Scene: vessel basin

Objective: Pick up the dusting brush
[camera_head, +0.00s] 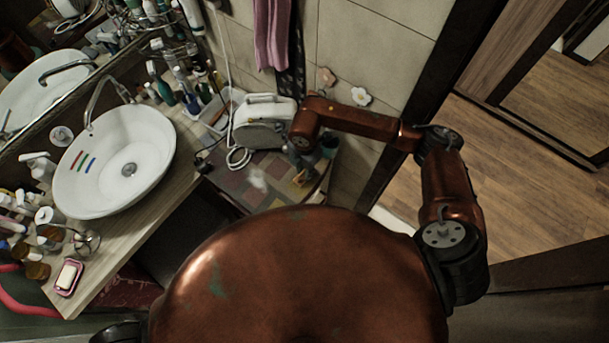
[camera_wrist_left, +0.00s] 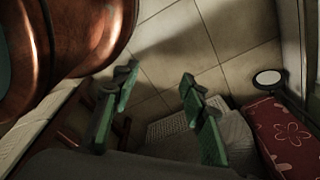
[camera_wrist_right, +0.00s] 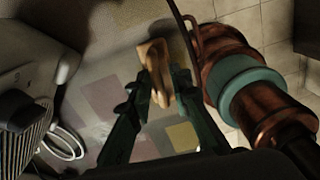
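The dusting brush (camera_wrist_right: 154,62), a small tan wooden thing, shows in the right wrist view between the two fingertips of my right gripper (camera_wrist_right: 160,78). The fingers are closer together than those of my left gripper and appear to touch the brush from both sides. In the head view the brush (camera_head: 300,178) is a small tan shape just below my right gripper (camera_head: 300,158), over the patterned shelf top. I cannot tell whether it still touches that surface. My left gripper (camera_wrist_left: 160,75) is open and empty above the tiled floor in the left wrist view.
A white appliance (camera_head: 262,122) with a coiled hose stands left of my right gripper. A dark cup (camera_head: 329,146) is close on its right. The sink basin (camera_head: 112,163) and many bottles are at the left. A red flowered box (camera_wrist_left: 278,135) shows in the left wrist view.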

